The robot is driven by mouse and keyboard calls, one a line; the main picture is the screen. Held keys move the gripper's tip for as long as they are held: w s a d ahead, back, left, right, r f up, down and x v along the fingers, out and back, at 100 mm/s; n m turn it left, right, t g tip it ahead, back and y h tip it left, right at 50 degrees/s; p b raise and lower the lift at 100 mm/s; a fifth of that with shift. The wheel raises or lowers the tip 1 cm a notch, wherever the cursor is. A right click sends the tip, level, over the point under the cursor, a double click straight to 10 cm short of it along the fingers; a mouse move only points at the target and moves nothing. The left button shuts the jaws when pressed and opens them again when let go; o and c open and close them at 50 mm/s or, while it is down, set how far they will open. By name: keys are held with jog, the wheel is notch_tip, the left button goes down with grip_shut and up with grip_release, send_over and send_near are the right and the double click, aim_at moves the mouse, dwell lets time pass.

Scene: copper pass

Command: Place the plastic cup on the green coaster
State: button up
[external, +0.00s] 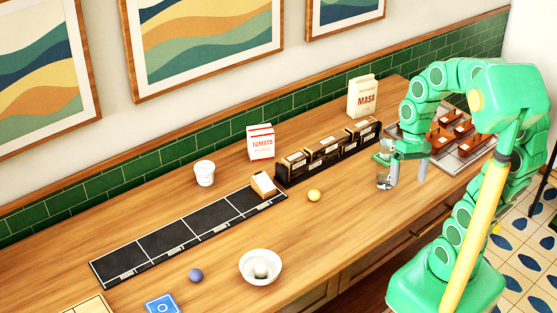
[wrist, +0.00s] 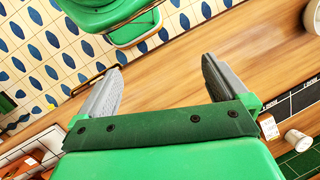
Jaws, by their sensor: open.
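My gripper (external: 408,172) is open over the right part of the counter, and its two grey fingers are spread apart in the wrist view (wrist: 160,78). No object shows between the fingers there. A clear, glass-like cup (external: 384,181) appears upright just left of the fingers in the external view; I cannot tell whether it touches them. A white cup-shaped tub (external: 204,173) stands farther left near the wall, and it also shows at the right of the wrist view (wrist: 297,140).
A dark rack of packages (external: 327,153) stands behind a yellow ball (external: 314,195). A black sectioned mat (external: 150,244), white bowl (external: 243,266), purple ball (external: 196,275) and blue square (external: 163,306) lie left. A tray (external: 466,160) of brown items is right.

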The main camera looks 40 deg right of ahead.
jog(key=s+d+n+h, duration=0.2)
jog(key=s+n, duration=0.1)
jog(key=s, duration=0.3)
jog(key=shift+f+t+h, duration=0.15)
jog(key=shift+t+h, duration=0.25)
